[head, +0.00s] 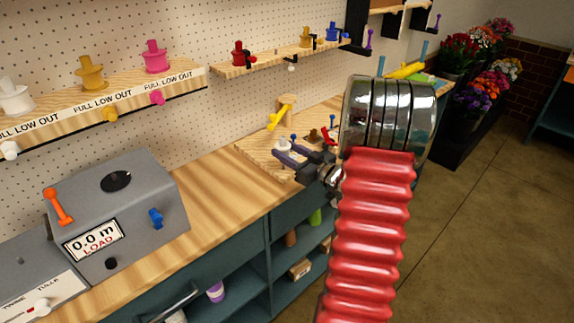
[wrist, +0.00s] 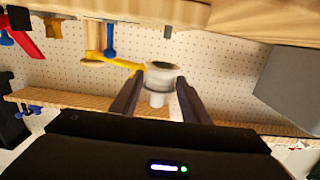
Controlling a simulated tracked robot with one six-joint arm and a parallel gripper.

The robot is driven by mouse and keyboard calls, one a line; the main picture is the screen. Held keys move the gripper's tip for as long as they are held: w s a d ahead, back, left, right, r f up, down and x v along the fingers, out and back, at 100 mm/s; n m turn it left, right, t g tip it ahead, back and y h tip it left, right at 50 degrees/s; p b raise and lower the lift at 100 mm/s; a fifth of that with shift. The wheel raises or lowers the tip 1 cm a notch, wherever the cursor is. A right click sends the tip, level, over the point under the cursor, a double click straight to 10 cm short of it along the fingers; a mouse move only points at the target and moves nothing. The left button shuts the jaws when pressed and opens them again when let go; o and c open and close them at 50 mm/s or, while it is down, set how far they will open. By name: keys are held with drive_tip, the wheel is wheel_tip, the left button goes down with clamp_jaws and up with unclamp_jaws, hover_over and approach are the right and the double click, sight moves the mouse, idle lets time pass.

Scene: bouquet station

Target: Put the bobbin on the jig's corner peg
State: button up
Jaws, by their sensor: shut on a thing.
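My gripper (head: 285,154) reaches over the wooden jig board (head: 258,157) on the bench, with its dark jaws shut on a white bobbin (head: 284,145). In the wrist view, the bobbin (wrist: 160,78) sits between the two fingers, its round flange and dark centre hole showing. The jig carries a yellow lever (head: 279,116), a wooden post, a red-handled part (head: 328,137) and a small blue-topped part (head: 293,138) behind the gripper. I cannot tell which part is the corner peg. The bobbin appears above the board; contact is unclear.
A grey measuring machine (head: 118,205) stands on the bench at left. A shelf (head: 130,88) above holds white, yellow and pink spools; a farther shelf (head: 270,64) holds red, yellow and blue ones. Flowers (head: 475,85) stand at right. The bench between machine and jig is clear.

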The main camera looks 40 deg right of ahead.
sight(287, 171)
drive_tip(key=shift+f, duration=0.65)
drive_tip(key=shift+f, duration=0.1)
drive_tip(key=shift+f, duration=1.75)
drive_tip(key=shift+f, duration=0.1)
drive_tip(key=o, duration=1)
drive_tip(key=s, duration=1.2)
drive_tip(key=shift+d+r, duration=0.1)
drive_tip(key=shift+r, duration=0.3)
